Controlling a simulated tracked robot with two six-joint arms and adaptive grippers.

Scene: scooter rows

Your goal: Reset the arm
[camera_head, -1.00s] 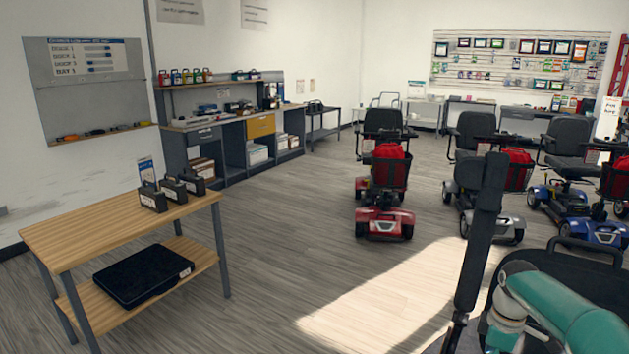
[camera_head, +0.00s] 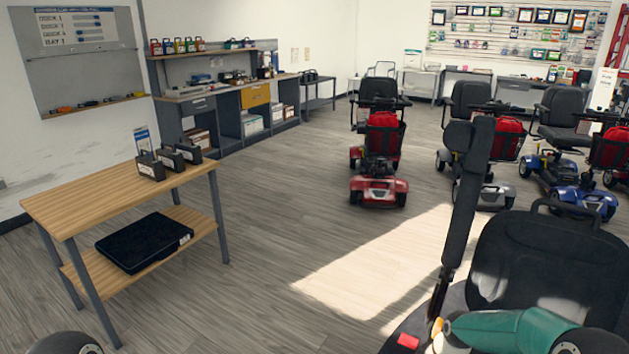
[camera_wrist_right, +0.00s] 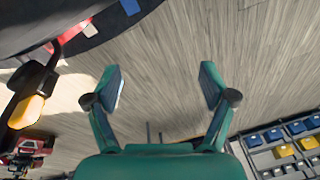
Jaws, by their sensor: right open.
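The right gripper (camera_wrist_right: 161,85) is in the right wrist view. Its two teal fingers are spread wide and nothing is between them, with grey plank floor behind. The right gripper's fingertips cannot be made out in the head view. My left gripper is in neither current view.
A black scooter seat (camera_head: 545,258) is close at the lower right. A wooden table (camera_head: 100,197) with black battery packs (camera_head: 168,160) and a black case (camera_head: 145,241) stands left. Scooters, including a red one (camera_head: 378,189), stand farther back. The middle floor is clear.

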